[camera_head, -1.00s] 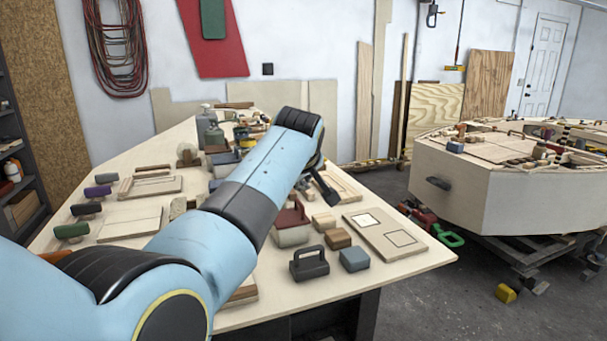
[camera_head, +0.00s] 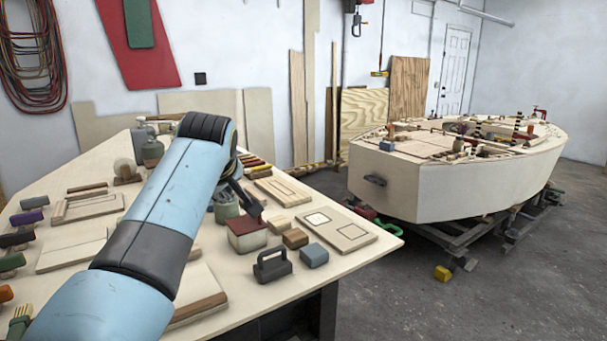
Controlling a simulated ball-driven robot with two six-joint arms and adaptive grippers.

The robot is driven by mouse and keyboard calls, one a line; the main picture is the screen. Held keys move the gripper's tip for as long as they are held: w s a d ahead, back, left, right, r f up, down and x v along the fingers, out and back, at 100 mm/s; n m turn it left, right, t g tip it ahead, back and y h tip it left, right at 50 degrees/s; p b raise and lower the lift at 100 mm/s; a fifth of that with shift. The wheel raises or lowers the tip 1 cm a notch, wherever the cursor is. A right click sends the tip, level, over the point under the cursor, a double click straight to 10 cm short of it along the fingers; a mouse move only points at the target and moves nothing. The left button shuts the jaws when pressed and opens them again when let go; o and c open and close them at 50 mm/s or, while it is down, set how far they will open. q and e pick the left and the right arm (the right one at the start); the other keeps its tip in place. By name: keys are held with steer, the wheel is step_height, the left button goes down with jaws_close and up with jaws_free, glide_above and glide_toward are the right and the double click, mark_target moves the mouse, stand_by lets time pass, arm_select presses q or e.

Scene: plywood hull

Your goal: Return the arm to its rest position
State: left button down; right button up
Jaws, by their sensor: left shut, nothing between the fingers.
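My left arm, pale blue with dark joints, comes in from the lower left and reaches over the plywood workbench (camera_head: 60,218). My left gripper (camera_head: 254,210) is dark, points down to the right and is shut with nothing in it. Its tips show just above or against a box with a dark red top (camera_head: 246,236); I cannot tell whether they touch. Part of the gripper is hidden behind the arm. My right gripper is not in view.
A dark handled block (camera_head: 272,267), a blue-grey block (camera_head: 314,256) and a flat board with two squares (camera_head: 338,228) lie near the bench's right end. A plywood hull (camera_head: 440,190) stands on a frame at right.

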arm_select(q)
steer(key=s+a+f+m+g, duration=0.1)
steer(key=s+a+f, duration=0.2)
steer(key=s, duration=0.4)
steer(key=s+a+f+m+g, duration=0.1)
steer(key=s+a+f, duration=0.2)
steer(key=s+f, duration=0.2)
steer(key=s+a+f+m+g, duration=0.1)
steer(key=s+a+f, duration=0.2)
steer(key=s, duration=0.5)
steer(key=shift+s+f, duration=0.2)
steer(key=shift+f, duration=0.25)
steer(key=shift+s+f, duration=0.2)
steer(key=shift+f, duration=0.25)
steer(key=s+a+r+m+g, duration=0.2)
steer(key=s+m, duration=0.5)
steer(key=s, duration=1.8)
step_height(320, 180, down, 32)
steer(key=s+a+g+b, duration=0.2)
steer(key=b, duration=0.3)
steer(key=s+a+f+g+b, duration=0.1)
steer(key=s+f+b, duration=0.3)
steer(key=s+f, duration=1.4)
step_height(320, 180, down, 3)
steer(key=shift+s+a+r+n+g+h, duration=0.2)
steer(key=shift+n+g+h, duration=0.2)
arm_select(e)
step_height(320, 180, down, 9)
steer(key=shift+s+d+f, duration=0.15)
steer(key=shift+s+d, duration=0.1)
